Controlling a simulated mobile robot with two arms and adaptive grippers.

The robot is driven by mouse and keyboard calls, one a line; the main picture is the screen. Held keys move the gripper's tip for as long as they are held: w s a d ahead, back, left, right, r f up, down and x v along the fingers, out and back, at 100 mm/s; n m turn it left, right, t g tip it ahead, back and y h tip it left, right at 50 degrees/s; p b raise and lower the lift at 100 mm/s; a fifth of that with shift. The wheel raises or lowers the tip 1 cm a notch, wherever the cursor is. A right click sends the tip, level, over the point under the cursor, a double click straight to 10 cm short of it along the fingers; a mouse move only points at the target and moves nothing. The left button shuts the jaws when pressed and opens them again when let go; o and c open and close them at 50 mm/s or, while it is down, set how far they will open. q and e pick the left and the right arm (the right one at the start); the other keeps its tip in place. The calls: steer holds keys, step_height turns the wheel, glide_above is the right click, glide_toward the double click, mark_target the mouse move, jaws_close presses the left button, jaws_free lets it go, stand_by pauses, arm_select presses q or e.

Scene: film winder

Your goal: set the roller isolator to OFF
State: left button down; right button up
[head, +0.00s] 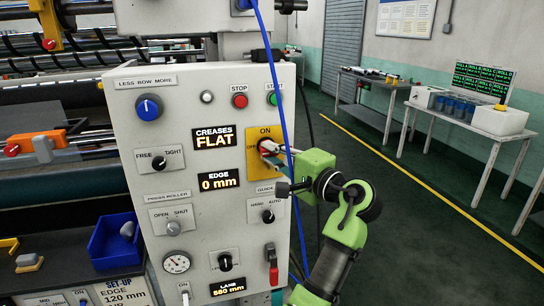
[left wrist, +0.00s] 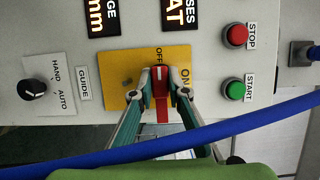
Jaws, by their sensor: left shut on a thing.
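The roller isolator is a red handle (left wrist: 161,82) on a yellow plate (head: 257,166) at the right side of the control panel. ON is printed at the plate's top and OFF at its left in the head view. My left gripper (head: 268,148) is at the plate, its fingers shut on the red handle. In the left wrist view the fingertips (left wrist: 160,76) sit on either side of the handle, and its upper end is under the word OFF. The fingers partly hide the handle in the head view, so its exact angle is hard to tell. My right gripper is not in view.
A blue cable (head: 283,110) hangs in front of the panel's right edge and crosses near my gripper. The red STOP (head: 240,100) and green START (head: 274,99) buttons are above the isolator, and the guide knob (head: 268,216) is below. Open floor lies right of the panel.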

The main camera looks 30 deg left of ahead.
arm_select(q)
steer(key=shift+f, duration=0.1)
stand_by(0.3)
steer(key=c, duration=2)
jaws_free()
steer(key=shift+o, duration=0.2)
steer(key=shift+r, duration=0.2)
